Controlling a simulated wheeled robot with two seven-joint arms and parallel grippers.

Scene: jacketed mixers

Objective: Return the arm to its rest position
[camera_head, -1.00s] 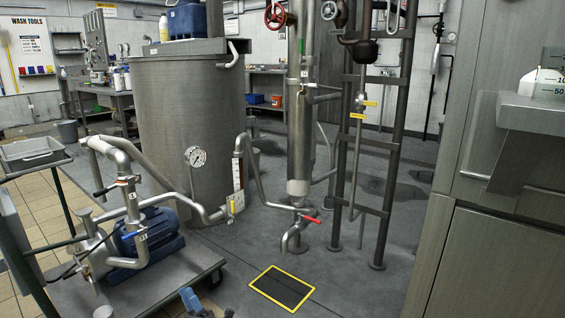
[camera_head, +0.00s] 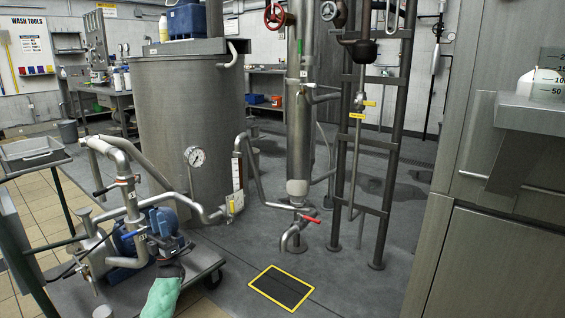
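My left arm (camera_head: 163,296), with a pale green sleeve, comes up from the bottom edge, left of centre. My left gripper (camera_head: 169,246) is at its end, dark and small, in front of the blue pump motor in the picture. Its fingers blend with the motor and cart behind them, so I cannot tell whether they are open or shut. I see nothing clearly held in it. My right gripper is not in view.
A wheeled cart (camera_head: 206,262) carries the blue pump motor (camera_head: 130,240) and steel piping. A large steel tank (camera_head: 190,125) stands behind. A red-handled valve (camera_head: 311,219) is at centre. A yellow-framed floor plate (camera_head: 282,288) lies on open floor. A grey cabinet (camera_head: 495,262) stands at right.

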